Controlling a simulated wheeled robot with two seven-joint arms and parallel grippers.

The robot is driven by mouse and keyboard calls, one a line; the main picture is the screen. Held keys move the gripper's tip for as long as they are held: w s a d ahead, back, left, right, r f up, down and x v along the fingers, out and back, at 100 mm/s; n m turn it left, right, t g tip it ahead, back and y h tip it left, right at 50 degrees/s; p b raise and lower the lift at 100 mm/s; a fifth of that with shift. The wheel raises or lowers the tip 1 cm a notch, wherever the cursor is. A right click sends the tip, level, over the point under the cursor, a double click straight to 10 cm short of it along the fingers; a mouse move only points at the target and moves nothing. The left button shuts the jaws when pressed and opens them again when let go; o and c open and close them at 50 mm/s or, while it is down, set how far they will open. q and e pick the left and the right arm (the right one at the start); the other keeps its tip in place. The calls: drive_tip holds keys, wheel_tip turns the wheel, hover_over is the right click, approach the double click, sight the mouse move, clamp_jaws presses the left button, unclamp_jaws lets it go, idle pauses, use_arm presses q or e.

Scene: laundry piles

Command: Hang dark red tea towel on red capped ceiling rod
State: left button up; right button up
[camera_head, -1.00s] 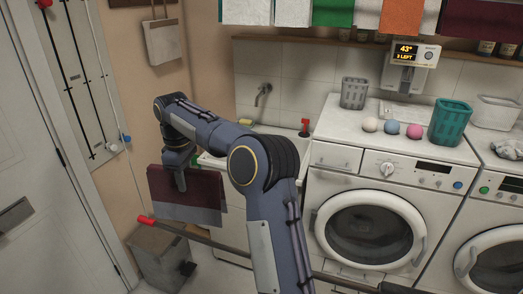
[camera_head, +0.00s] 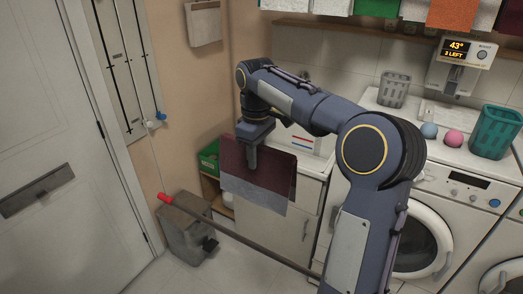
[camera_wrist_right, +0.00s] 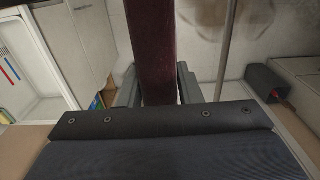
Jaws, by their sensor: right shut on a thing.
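The dark red tea towel (camera_head: 278,174), with a grey lower part, hangs from my right gripper (camera_head: 252,164) in the head view. The gripper is shut on it, and the towel hangs folded, spreading to both sides. In the wrist view the towel (camera_wrist_right: 153,45) shows as a dark red strip between the fingers of my right gripper (camera_wrist_right: 158,88). The red capped rod (camera_head: 247,240) slants from its red cap (camera_head: 164,198) down to the right. In the head picture the towel's lower edge shows above the rod, apart from it. My left gripper is not in view.
A grey bin (camera_head: 186,232) stands on the floor behind the capped end. A white cabinet (camera_head: 275,232) and washing machines (camera_head: 425,235) are behind and right. Several cloths, including an orange one (camera_head: 453,14), hang at the top. A door (camera_head: 45,130) is at left.

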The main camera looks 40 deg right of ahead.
drive_tip(key=shift+s+a, duration=0.8)
drive_tip(key=shift+a, duration=1.2)
drive_tip(key=b, duration=0.4)
approach(230, 232)
drive_tip(key=shift+f+b, duration=4.9)
drive_tip(key=shift+b, duration=0.2)
drive_tip(key=o, duration=1.1)
wheel_tip(230, 232, up, 8)
drive_tip(key=shift+f+p, duration=0.1)
drive_tip(key=shift+p, duration=0.3)
